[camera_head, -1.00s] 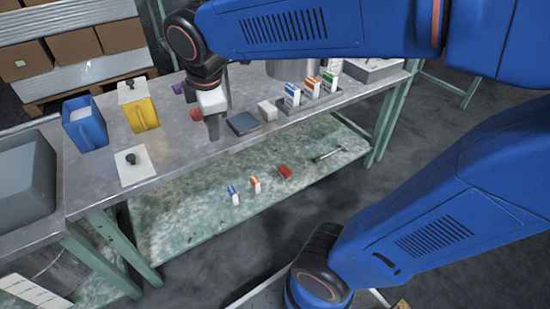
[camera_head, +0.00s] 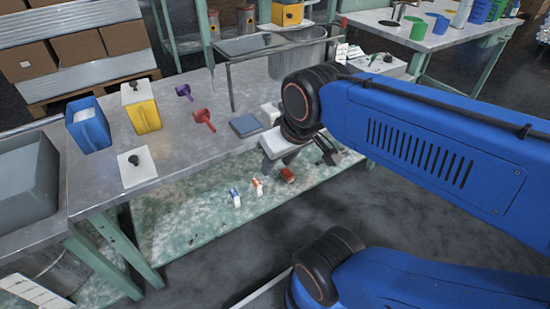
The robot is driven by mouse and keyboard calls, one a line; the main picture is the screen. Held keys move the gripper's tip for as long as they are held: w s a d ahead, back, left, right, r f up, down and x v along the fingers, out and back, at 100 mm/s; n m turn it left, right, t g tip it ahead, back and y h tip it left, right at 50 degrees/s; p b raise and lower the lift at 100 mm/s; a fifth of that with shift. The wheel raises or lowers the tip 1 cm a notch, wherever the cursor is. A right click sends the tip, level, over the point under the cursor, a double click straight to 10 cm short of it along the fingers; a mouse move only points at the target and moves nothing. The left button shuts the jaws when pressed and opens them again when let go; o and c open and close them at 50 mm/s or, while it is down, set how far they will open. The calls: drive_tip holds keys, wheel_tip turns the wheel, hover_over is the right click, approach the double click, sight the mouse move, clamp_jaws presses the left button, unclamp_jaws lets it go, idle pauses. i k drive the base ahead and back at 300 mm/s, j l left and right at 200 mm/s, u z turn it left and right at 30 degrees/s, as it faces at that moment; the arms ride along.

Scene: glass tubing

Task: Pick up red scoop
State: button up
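My arm hides part of the table's right side.
A blue-grey square pad (camera_head: 244,126) lies between the red scoop and my gripper. A yellow container (camera_head: 141,108), a blue container (camera_head: 89,126) and a white lid (camera_head: 136,167) stand left. A metal frame (camera_head: 229,85) rises behind. Small items lie on the lower shelf.

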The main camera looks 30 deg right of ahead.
sight(202, 116)
drive_tip(key=i+l+u, duration=0.15)
drive_tip(key=u, duration=0.15)
drive_tip(key=l+u, duration=0.3)
drive_tip(key=i+l+u, duration=0.1)
drive_tip(key=l+u, duration=0.25)
drive_tip(key=l, duration=0.1)
